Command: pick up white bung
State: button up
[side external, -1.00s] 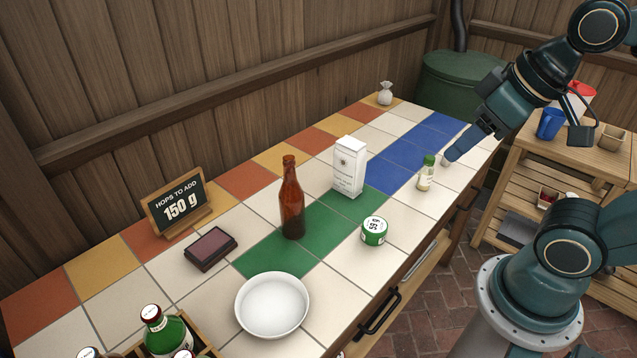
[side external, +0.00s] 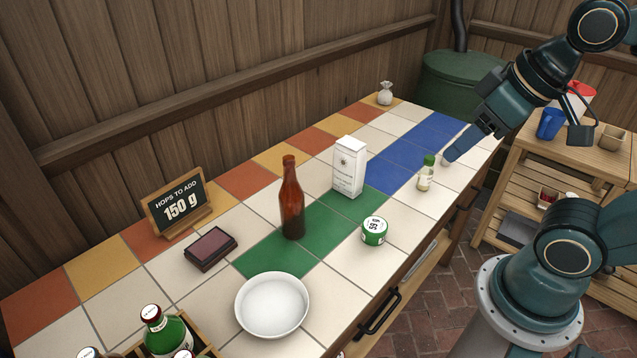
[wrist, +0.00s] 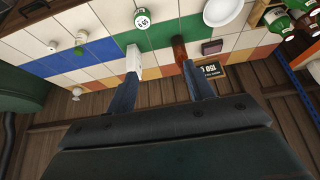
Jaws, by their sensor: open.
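The white bung (side external: 445,161) is a small pale piece on the tiles at the right end of the counter, partly hidden by my gripper in the side view. A small white round piece that looks like it (wrist: 52,46) shows at the upper left of the wrist view. My gripper (side external: 450,154) overlaps the bung in the side view; whether it touches cannot be told. In the wrist view my gripper (wrist: 160,82) has its two fingers apart with nothing between them, and the bung lies well left of them.
A green-capped small bottle (side external: 426,174) stands just left of the bung. A white carton (side external: 349,167), brown bottle (side external: 291,200), green-white tin (side external: 374,231) and white bowl (side external: 272,305) stand farther left. Tiles behind the bung are bare.

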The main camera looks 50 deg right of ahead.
jog(key=w+d+r+m+g+h, duration=0.1)
jog(key=w+d+r+m+g, duration=0.15)
jog(key=w+d+m, duration=0.5)
jog(key=w+d+f+m, duration=0.2)
jog(key=w+d+f, duration=0.1)
jog(key=w+d, duration=0.9)
jog(key=s+d+f+m+g, duration=0.1)
jog(key=d+f+m, duration=0.2)
jog(key=d+f, duration=0.55)
jog(key=s+d+f+m+g+y, duration=0.15)
jog(key=d+f, duration=0.35)
jog(key=d, duration=0.6)
jog(key=s+d+f+m+g+h, duration=0.1)
jog(key=d+f+m, duration=0.2)
jog(key=d+f, duration=0.5)
jog(key=shift+y, duration=0.25)
jog(key=shift+s+d+f, duration=0.1)
jog(key=shift+d+f, duration=0.1)
jog(key=shift+f, duration=1)
jog(key=shift+w+d+f, duration=0.1)
jog(key=shift+d+f, duration=0.05)
jog(key=shift+f, duration=1.1)
jog(key=shift+s+d+f, duration=0.1)
jog(key=shift+d+f, duration=0.1)
jog(key=shift+f, duration=1)
